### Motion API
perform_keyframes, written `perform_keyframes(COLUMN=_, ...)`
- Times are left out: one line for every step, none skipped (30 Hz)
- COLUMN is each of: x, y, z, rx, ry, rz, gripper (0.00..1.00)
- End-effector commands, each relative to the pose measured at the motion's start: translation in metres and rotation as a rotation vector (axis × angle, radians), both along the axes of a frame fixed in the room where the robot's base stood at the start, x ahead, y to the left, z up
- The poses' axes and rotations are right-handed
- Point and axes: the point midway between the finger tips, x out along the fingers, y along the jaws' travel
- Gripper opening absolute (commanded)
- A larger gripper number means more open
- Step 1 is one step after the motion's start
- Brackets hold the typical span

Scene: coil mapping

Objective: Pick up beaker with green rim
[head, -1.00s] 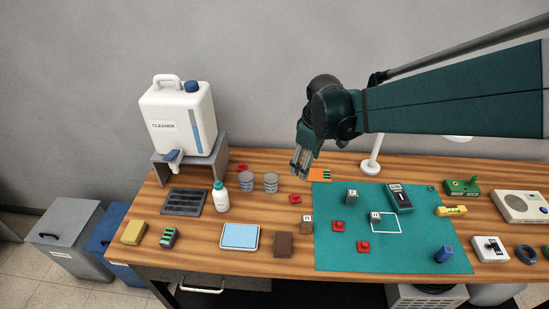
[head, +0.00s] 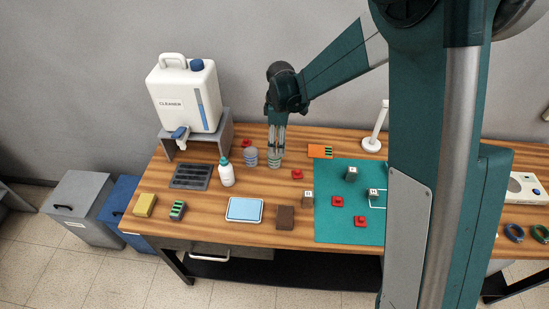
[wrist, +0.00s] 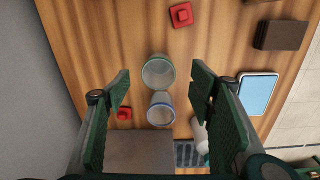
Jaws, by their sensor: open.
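The clear beaker with the green rim (head: 275,162) stands upright on the wooden table, right beside the blue-rimmed beaker (head: 251,158). My gripper (head: 276,147) points down over the green-rimmed beaker, its fingers overlapping the beaker's upper part in the head view. In the wrist view the green-rimmed beaker (wrist: 158,71) appears between the tips of my open gripper (wrist: 160,74), with space on both sides. The blue-rimmed beaker (wrist: 161,109) is just below it there, also between the fingers. I cannot tell how far the fingertips reach down beside the beaker.
A white bottle (head: 226,174) and a dark rack (head: 191,177) are left of the beakers. A cleaner jug (head: 184,100) stands on a grey stand (head: 216,134) behind. Red pieces (head: 297,174) lie nearby. My arm hides much of the green mat (head: 335,225).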

Motion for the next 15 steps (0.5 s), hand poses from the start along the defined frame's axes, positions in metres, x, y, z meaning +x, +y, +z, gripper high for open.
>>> perform_keyframes(x=0.002, y=0.005, z=-0.003, rx=-0.003, ry=0.007, rz=0.017, gripper=0.54)
perform_keyframes(x=0.003, y=0.007, z=-0.006, rx=-0.005, ry=0.011, rz=0.027, gripper=0.54)
perform_keyframes(x=0.004, y=0.010, z=-0.009, rx=-0.006, ry=0.015, rz=0.039, gripper=0.54)
perform_keyframes(x=0.005, y=0.011, z=-0.011, rx=-0.007, ry=0.017, rz=0.046, gripper=0.54)
perform_keyframes(x=0.005, y=0.013, z=-0.013, rx=-0.008, ry=0.019, rz=0.052, gripper=0.54)
perform_keyframes(x=0.006, y=0.014, z=-0.015, rx=-0.009, ry=0.022, rz=0.059, gripper=0.54)
perform_keyframes(x=0.006, y=0.015, z=-0.016, rx=-0.010, ry=0.023, rz=0.063, gripper=0.54)
perform_keyframes(x=0.006, y=0.016, z=-0.018, rx=-0.010, ry=0.024, rz=0.066, gripper=0.54)
perform_keyframes(x=0.007, y=0.016, z=-0.019, rx=-0.011, ry=0.026, rz=0.070, gripper=0.54)
perform_keyframes(x=0.007, y=0.017, z=-0.019, rx=-0.011, ry=0.026, rz=0.071, gripper=0.54)
perform_keyframes(x=0.007, y=0.017, z=-0.019, rx=-0.011, ry=0.027, rz=0.072, gripper=0.54)
perform_keyframes(x=0.007, y=0.017, z=-0.020, rx=-0.011, ry=0.027, rz=0.073, gripper=0.54)
perform_keyframes(x=0.007, y=0.017, z=-0.020, rx=-0.011, ry=0.027, rz=0.073, gripper=0.54)
perform_keyframes(x=0.007, y=0.017, z=-0.020, rx=-0.011, ry=0.027, rz=0.073, gripper=0.54)
perform_keyframes(x=0.007, y=0.017, z=-0.020, rx=-0.011, ry=0.027, rz=0.072, gripper=0.54)
